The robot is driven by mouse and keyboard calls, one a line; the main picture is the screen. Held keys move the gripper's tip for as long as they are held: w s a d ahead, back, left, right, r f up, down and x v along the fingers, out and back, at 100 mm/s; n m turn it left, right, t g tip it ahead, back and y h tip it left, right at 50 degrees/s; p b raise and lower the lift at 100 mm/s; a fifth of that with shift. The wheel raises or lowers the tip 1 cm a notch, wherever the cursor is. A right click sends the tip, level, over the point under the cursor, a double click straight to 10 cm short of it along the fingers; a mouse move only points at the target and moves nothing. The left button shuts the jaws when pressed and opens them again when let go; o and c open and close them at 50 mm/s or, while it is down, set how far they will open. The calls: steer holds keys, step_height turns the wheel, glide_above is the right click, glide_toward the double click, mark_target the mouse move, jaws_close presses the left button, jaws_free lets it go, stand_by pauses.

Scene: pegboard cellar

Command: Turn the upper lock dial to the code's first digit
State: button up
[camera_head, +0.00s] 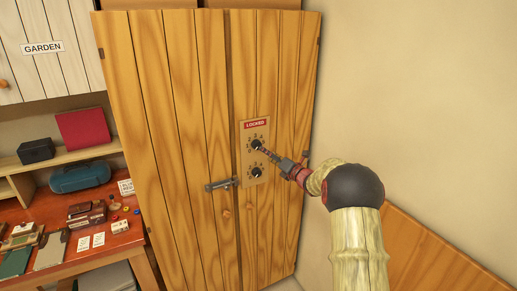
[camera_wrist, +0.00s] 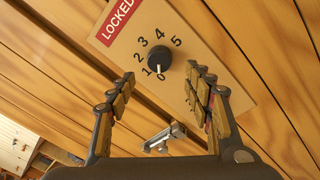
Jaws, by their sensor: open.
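The upper lock dial (camera_head: 256,145) is a black knob on a tan lock plate (camera_head: 264,126) on the wooden cabinet. My gripper (camera_head: 263,150) is at this dial. In the wrist view my gripper (camera_wrist: 163,78) is open, with a finger on either side of the knob and visible gaps. The lower dial (camera_head: 257,173) sits below on the same plate. A red label (camera_wrist: 118,20) reads LOCKED.
A metal bolt (camera_head: 221,184) is left of the plate; it also shows in the wrist view (camera_wrist: 165,137). A small white note (camera_head: 126,187) with unclear writing stands on the red desk (camera_head: 115,241) at left. A bare wall (camera_head: 420,90) is at right.

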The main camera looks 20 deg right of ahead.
mark_target(258, 146)
steer(key=shift+w+a, duration=0.2)
steer(key=shift+w, duration=0.95)
steer(key=shift+w+a, duration=0.15)
steer(key=shift+w, duration=1.05)
steer(key=shift+w+a, duration=0.2)
steer(key=shift+w, duration=0.95)
steer(key=c, duration=1.1)
steer(key=shift+c, duration=0.3)
